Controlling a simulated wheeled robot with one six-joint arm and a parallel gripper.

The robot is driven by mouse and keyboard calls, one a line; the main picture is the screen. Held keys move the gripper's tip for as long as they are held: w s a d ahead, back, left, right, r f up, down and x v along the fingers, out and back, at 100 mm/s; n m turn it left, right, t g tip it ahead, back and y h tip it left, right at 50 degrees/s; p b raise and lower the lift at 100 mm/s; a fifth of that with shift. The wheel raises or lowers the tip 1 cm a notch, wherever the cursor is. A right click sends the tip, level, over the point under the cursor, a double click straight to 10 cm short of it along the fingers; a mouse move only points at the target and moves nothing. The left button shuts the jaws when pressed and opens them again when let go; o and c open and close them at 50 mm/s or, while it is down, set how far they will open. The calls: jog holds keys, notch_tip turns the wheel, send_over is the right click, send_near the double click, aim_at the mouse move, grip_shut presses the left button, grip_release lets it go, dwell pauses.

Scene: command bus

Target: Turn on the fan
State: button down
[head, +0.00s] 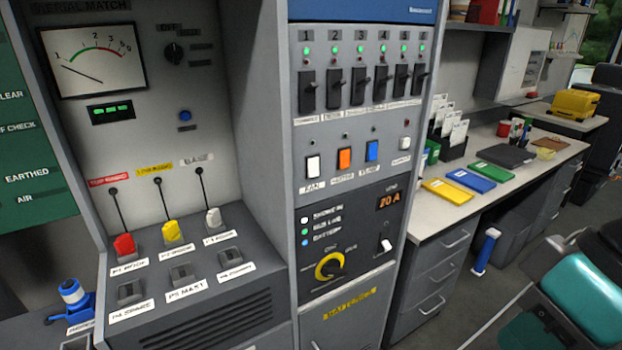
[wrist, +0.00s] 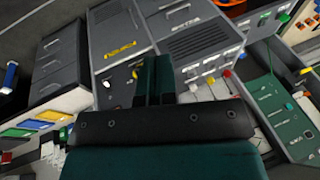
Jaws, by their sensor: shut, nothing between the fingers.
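The fan switch (head: 313,167) is a white rocker on the grey control column in the head view, with a "FAN" label (head: 313,187) under it. It is the leftmost of a row of rockers. A small lamp (head: 308,144) above it looks dark. My gripper (wrist: 154,68) shows in the wrist view as two dark green fingers held together, with nothing between them. It is apart from the panel, with the yellow rotary knob (wrist: 136,72) beyond it. I cannot pick out the fan switch in the wrist view.
Toggle levers (head: 334,89) stand in a row above. The yellow knob (head: 329,267) is below. A desk (head: 440,215) with drawers stands to the right.

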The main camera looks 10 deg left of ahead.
jog(key=w+a+f+n+t+p, duration=0.1)
jog(key=w+n+t+p, duration=0.15)
jog(key=w, duration=0.45)
jog(key=w+a+f+n+t+h+p, duration=0.1)
jog(key=w+t+p, duration=0.1)
jog(key=w+t, duration=0.35)
jog(key=w+a+f+n+t+p, duration=0.1)
jog(key=w+a+n+t+p, duration=0.1)
jog(key=w, duration=0.7)
jog(key=a+r+n+t+y+p, duration=0.1)
jog(key=a+n+t+y+p, duration=0.1)
jog(key=a+n+y, duration=0.5)
jog(key=a+n+p, duration=0.1)
jog(key=a+n, duration=0.1)
jog(key=n, duration=0.4)
jog(key=shift+a+t, duration=0.35)
jog(key=shift+t, duration=0.05)
jog(key=shift+w+r+n, duration=0.1)
jog(key=shift+n, duration=0.15)
